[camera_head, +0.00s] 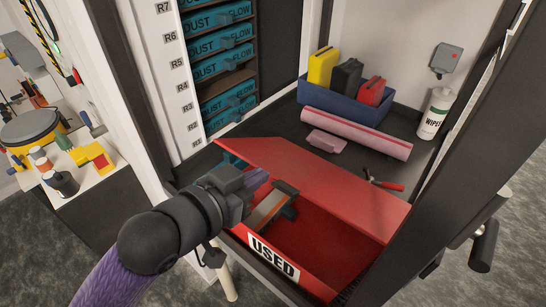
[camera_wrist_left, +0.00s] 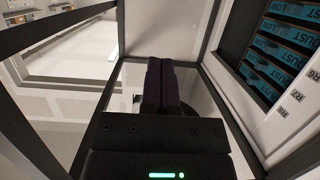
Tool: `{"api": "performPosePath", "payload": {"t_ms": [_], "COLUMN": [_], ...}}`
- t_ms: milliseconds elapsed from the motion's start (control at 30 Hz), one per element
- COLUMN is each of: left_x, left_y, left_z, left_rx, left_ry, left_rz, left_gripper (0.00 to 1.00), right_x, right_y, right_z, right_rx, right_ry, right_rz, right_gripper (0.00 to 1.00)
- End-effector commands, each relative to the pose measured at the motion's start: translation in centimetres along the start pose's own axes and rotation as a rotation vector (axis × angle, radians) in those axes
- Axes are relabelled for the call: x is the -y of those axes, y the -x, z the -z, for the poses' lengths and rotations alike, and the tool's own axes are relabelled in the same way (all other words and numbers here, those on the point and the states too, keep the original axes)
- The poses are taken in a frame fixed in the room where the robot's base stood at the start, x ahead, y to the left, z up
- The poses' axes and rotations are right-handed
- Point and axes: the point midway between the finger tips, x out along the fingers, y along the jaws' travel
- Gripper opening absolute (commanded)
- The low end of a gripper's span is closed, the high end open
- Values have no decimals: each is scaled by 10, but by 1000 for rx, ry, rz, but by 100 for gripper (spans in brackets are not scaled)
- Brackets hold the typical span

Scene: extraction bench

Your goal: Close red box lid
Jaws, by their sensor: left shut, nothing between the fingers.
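The red box (camera_head: 315,285) with a "USED" label stands at the lower middle of the head view. Its red lid (camera_head: 325,185) is raised at a slant, so the inside shows below it. A brown and blue item (camera_head: 275,205) lies in the box's left part, partly hidden. My left gripper (camera_head: 259,180) comes in from the left, at the lid's left end, near its underside; I cannot tell if it touches. The left wrist view shows its dark fingers (camera_wrist_left: 160,85) together with nothing between them. The box is not in that view. My right gripper is not in view.
Behind the lid, a pink roll (camera_head: 356,133), a blue bin (camera_head: 345,104) with several coloured cases, a wipes bottle (camera_head: 435,113) and a red-handled tool (camera_head: 386,184) occupy the bench. A rack of blue boxes (camera_head: 222,67) stands left. A dark post (camera_head: 455,150) stands right.

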Motion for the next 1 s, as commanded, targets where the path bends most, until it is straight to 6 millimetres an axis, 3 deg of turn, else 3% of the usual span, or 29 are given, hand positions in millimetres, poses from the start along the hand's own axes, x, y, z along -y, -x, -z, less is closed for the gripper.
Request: {"api": "performPosePath", "payload": {"t_ms": [167, 500, 700, 1000], "left_x": [0, 0, 0, 0], "left_y": [-25, -100, -88, -85], "left_z": [1, 0, -30, -39], "left_rx": [-1, 0, 4, 1], "left_ry": [2, 1, 0, 0], "left_rz": [-1, 0, 2, 2], "left_gripper": [0, 0, 0, 0], "right_x": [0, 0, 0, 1], "right_y": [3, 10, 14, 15], "right_z": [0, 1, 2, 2], "right_rx": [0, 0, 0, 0], "right_ry": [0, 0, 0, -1], "right_rz": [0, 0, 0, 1], "right_gripper": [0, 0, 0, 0]}}
